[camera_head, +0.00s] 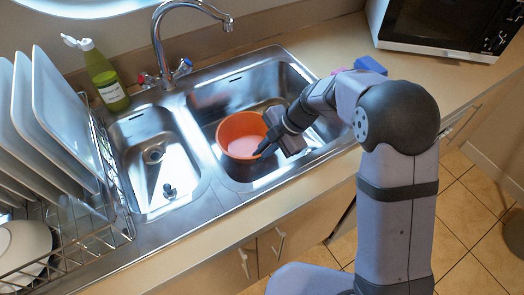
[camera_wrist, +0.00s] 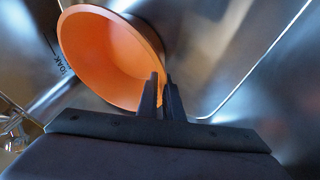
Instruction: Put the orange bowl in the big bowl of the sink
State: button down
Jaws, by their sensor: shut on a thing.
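The orange bowl (camera_head: 241,136) is inside the big bowl of the sink (camera_head: 213,101), in its left half. It looks upright, perhaps slightly tilted, and I cannot tell whether it touches the sink floor. My gripper (camera_head: 263,149) is shut on the bowl's right rim. In the wrist view the two dark fingers of my gripper (camera_wrist: 160,92) pinch the near rim of the orange bowl (camera_wrist: 100,55). Steel walls of the sink (camera_wrist: 225,50) surround it there.
The small sink bowl (camera_head: 150,165) lies to the left, with a drain and a plug. The tap (camera_head: 160,45) stands behind. A green soap bottle (camera_head: 105,78), a rack of plates (camera_head: 60,105), a blue sponge-like item (camera_head: 370,65) and a microwave (camera_head: 450,25) stand around the sink.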

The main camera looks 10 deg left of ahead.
jog(key=shift+f, duration=0.1)
jog(key=c, duration=1.9)
grip_release()
jog(key=shift+r, duration=0.25)
jog(key=shift+w+d+r, duration=0.1)
jog(key=shift+d+r, duration=0.1)
jog(key=shift+r, duration=0.1)
jog(key=b+v, duration=0.1)
jog(key=v, duration=1)
jog(key=shift+r, duration=0.1)
